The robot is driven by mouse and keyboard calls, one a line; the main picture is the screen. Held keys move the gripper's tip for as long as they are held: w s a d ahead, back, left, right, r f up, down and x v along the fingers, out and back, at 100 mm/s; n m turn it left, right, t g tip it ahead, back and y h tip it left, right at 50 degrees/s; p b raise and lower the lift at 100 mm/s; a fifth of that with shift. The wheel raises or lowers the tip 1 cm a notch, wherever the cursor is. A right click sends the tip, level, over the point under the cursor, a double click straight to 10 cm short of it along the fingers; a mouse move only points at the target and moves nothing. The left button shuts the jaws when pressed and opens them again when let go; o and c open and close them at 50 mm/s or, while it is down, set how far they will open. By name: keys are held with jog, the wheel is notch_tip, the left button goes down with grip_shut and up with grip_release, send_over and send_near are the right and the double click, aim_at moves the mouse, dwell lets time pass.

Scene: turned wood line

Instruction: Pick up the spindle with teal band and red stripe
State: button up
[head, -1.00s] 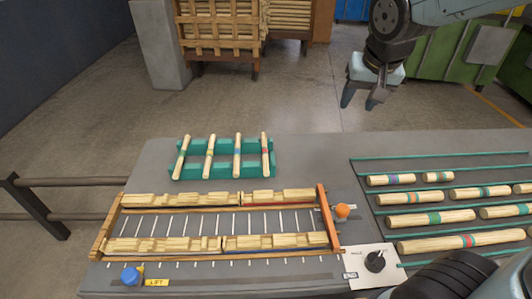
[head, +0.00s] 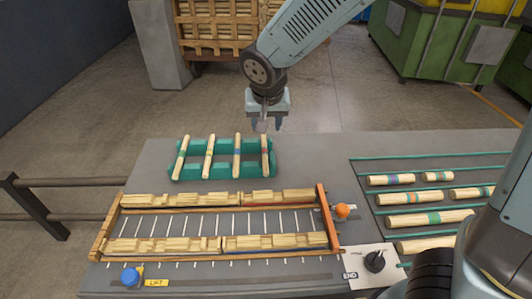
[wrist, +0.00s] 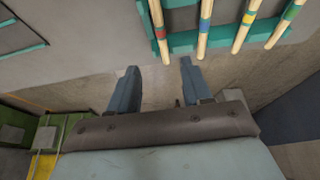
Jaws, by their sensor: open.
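A teal rack (head: 222,171) at the back of the bench holds several spindles side by side. Its rightmost spindle (head: 264,158) has a red band, seen at the left in the wrist view (wrist: 160,33). My gripper (head: 266,126) is open and empty, fingers down, above and just behind the rack's right end. Both fingers show in the wrist view (wrist: 158,75), apart from the spindles.
A wooden-framed fixture (head: 325,218) with notched blocks lies in front of the rack. An orange knob (head: 342,211) and a black dial (head: 375,261) stand right of it. More banded spindles (head: 430,219) lie between green rails at the right, partly hidden by my arm.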

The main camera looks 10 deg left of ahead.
aim_at(265, 149)
jog(key=shift+w+x, duration=0.2)
jog(key=shift+x, duration=6.75)
jog(key=shift+a+r, duration=0.1)
jog(key=shift+r, duration=0.05)
grip_shut()
